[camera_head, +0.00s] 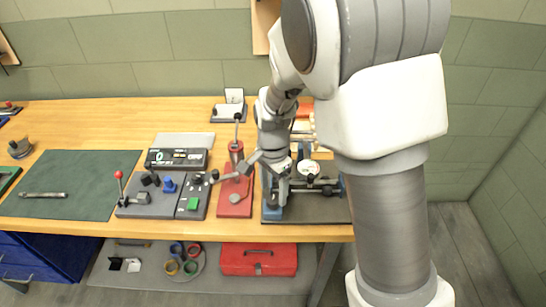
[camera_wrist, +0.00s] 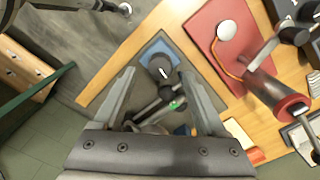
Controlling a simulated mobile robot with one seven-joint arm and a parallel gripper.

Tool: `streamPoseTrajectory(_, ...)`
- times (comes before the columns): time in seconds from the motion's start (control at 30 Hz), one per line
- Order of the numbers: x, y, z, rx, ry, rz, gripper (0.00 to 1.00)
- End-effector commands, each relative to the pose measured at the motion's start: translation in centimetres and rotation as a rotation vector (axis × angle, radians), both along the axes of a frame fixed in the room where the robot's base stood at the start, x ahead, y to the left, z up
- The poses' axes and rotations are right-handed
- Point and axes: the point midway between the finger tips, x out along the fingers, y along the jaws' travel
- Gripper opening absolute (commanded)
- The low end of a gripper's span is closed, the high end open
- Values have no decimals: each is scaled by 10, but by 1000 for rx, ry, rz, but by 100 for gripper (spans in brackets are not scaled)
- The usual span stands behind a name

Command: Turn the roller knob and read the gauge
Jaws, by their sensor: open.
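A dark round knob with a white mark (camera_wrist: 162,68) stands on a blue block in the wrist view. The blue block shows in the head view (camera_head: 272,213) at the front left of a dark plate (camera_head: 315,212); my gripper hides the knob there. My gripper (camera_wrist: 158,76) is open and points down, its fingers on either side of the knob as seen in the wrist view. I cannot tell whether they touch it. A pale round dial, perhaps the gauge (camera_head: 308,168), sits on the plate's device, right of my gripper; its reading is too small to tell.
A red base with a red cylinder (camera_head: 236,155) stands just left of the plate. Farther left are a grey control panel (camera_head: 160,202), a black display with green digits (camera_head: 177,159) and a green mat (camera_head: 80,170). The mat is mostly bare.

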Motion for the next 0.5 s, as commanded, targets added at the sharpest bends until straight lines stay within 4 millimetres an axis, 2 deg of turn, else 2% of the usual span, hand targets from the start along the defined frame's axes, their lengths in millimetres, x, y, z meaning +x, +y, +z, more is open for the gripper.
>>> streamPoseTrajectory(0.03, 1, 1, 15, 2, -6, 1, 74)
streamPoseTrajectory(0.3, 1, 1, 82, 3, -7, 1, 74)
streamPoseTrajectory(0.5, 1, 0, 122, 2, -5, 1, 74)
